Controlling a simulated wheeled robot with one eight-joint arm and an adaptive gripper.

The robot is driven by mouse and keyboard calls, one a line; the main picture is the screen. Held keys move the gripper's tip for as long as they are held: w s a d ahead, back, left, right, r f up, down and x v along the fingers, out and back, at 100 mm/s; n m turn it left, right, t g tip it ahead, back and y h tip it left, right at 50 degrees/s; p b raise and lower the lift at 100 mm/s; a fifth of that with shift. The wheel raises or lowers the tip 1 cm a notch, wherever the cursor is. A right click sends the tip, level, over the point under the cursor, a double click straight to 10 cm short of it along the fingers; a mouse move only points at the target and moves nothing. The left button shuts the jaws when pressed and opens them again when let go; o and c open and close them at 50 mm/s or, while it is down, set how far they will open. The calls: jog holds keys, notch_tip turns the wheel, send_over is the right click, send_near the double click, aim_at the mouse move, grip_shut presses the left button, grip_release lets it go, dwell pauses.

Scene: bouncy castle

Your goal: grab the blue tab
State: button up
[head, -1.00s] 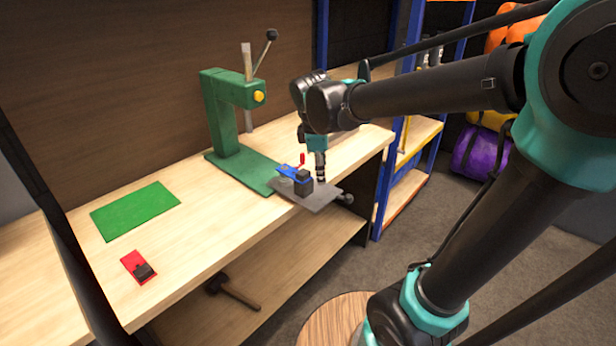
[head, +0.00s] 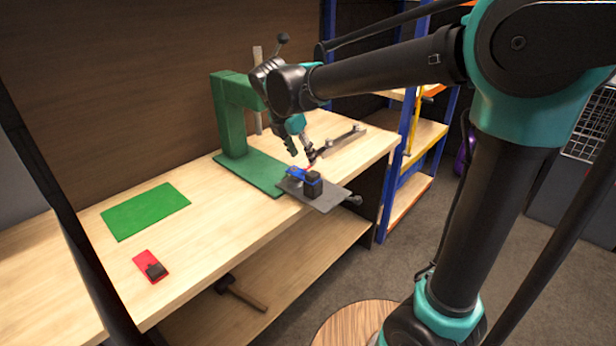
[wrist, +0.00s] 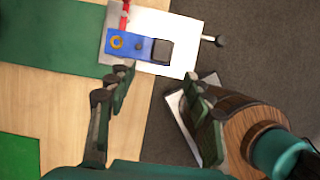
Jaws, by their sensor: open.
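The blue tab (head: 295,174) is a small flat blue piece beside a black block (head: 313,184) on a grey plate (head: 327,200) at the bench's front edge. In the wrist view the blue tab (wrist: 130,46) carries a yellow-orange ring and lies against the black block (wrist: 161,52). A red lever (wrist: 124,15) stands at the plate's far edge. My gripper (head: 302,149) is tilted above and behind the tab in the head view. In the wrist view my gripper (wrist: 156,78) is open and empty, its fingers apart, short of the tab.
A green press (head: 233,125) stands left of the plate on the wooden bench (head: 215,240). A green mat (head: 146,211) and a red piece with a black block (head: 150,266) lie farther left. A hammer (head: 243,293) lies on the lower shelf. A blue-framed rack (head: 412,130) stands right.

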aim_at(311, 175)
jog(key=x, duration=0.9)
jog(key=shift+s, duration=0.1)
grip_shut()
jog(key=shift+r, duration=0.15)
